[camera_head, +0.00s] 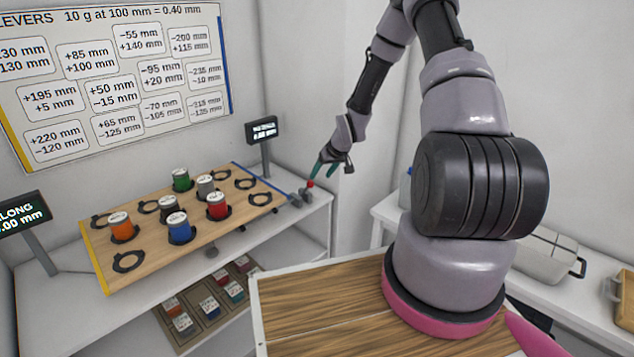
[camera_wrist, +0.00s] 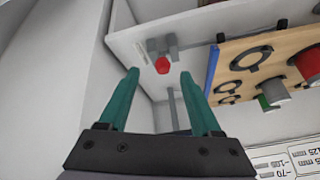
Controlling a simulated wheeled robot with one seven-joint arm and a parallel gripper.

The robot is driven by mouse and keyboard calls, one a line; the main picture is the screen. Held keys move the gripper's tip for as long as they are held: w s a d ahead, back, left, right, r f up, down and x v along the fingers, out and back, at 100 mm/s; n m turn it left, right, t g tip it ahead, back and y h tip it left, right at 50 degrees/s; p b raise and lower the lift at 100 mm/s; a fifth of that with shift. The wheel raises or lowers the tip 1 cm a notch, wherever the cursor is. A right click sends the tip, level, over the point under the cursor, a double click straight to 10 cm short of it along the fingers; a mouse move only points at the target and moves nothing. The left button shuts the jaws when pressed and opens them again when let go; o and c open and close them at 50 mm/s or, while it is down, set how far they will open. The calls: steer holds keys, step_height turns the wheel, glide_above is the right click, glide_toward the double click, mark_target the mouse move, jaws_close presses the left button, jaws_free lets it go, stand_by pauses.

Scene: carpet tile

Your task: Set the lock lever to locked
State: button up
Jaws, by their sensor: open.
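The lock lever has a red knob (camera_head: 310,183) and a grey mount (camera_head: 297,199) at the right end of the white shelf, beside the wooden board. In the wrist view the red knob (camera_wrist: 162,65) appears between the two teal fingertips, with the grey mount (camera_wrist: 172,41) just beyond it. My gripper (camera_head: 324,170) is open and above and right of the knob in the head view. My gripper (camera_wrist: 160,74) holds nothing. I cannot tell whether the fingers are level with the knob or short of it. The lever's exact setting is not readable.
The wooden board (camera_head: 150,262) carries several coloured canisters and black rings. A small dark display (camera_head: 262,130) stands behind the lever; another display (camera_head: 22,222) is at the left. A white wall is close behind. A wood-topped surface (camera_head: 320,305) is in front.

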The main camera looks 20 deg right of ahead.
steer(key=v, duration=0.2)
steer(key=shift+s+r, duration=0.15)
steer(key=shift+r, duration=0.1)
steer(key=s+d+r+m+h, duration=0.1)
steer(key=s+r, duration=0.3)
steer(key=r, duration=0.9)
steer(key=s+r+m+h, duration=0.15)
steer(key=s+r, duration=0.35)
steer(key=r, duration=0.8)
steer(key=s+a+r+m, duration=0.1)
steer(key=s+r, duration=0.4)
steer(key=s, duration=0.3)
steer(key=s+a+r+m+t+y, duration=0.1)
steer(key=s+r, duration=0.4)
steer(key=s, duration=0.3)
steer(key=s+a+r+m+y, duration=0.1)
steer(key=s+a+r, duration=0.1)
steer(key=s+r, duration=0.4)
steer(key=s, duration=0.2)
steer(key=shift+s, duration=0.35)
